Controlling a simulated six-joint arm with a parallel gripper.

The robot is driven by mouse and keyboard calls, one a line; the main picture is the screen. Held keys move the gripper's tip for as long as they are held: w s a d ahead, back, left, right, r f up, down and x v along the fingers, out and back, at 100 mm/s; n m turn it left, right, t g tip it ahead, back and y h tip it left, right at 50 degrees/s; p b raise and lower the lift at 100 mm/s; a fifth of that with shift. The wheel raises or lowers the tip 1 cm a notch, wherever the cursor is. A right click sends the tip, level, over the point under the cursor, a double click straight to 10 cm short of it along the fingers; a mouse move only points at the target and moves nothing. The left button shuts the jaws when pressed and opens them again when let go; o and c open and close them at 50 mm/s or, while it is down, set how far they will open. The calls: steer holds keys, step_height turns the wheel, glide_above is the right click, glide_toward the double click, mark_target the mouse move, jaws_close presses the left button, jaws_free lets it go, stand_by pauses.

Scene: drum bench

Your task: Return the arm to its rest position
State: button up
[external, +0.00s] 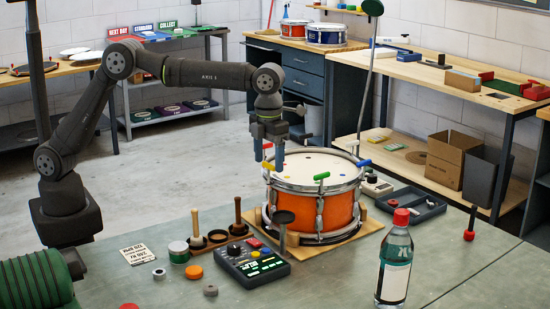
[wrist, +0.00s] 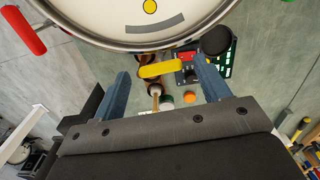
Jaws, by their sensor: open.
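My gripper (external: 268,152) is open and points down above the left edge of the drum. In the wrist view its two blue fingers (wrist: 168,85) stand well apart with nothing clamped between them. The orange snare drum (external: 338,212) sits upright on a wooden board (external: 375,228) on the bench. Its white head (wrist: 120,14) fills the top of the wrist view. A yellow key (wrist: 160,70) shows at the drum's rim, seen between the fingertips. My arm is bent, raised and reaching to the right from its base.
A control box (external: 250,262), wooden-handled tools, tins and small rings stand in front and left of the drum. A clear bottle with a red cap (external: 396,262) stands at front right. A dark tray (external: 410,203) lies behind it. A tall thin stand rises behind the drum.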

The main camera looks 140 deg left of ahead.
steer(key=shift+f, duration=1.2)
steer(key=shift+r, duration=0.1)
step_height(320, 180, up, 17)
step_height(320, 180, down, 17)
steer(key=shift+f, duration=0.1)
steer(key=n, duration=0.3)
steer(key=shift+n, duration=0.4)
steer(key=n, duration=0.3)
steer(key=shift+n, duration=0.4)
steer(key=n, duration=0.3)
steer(key=shift+n, duration=2)
stand_by(1.2)
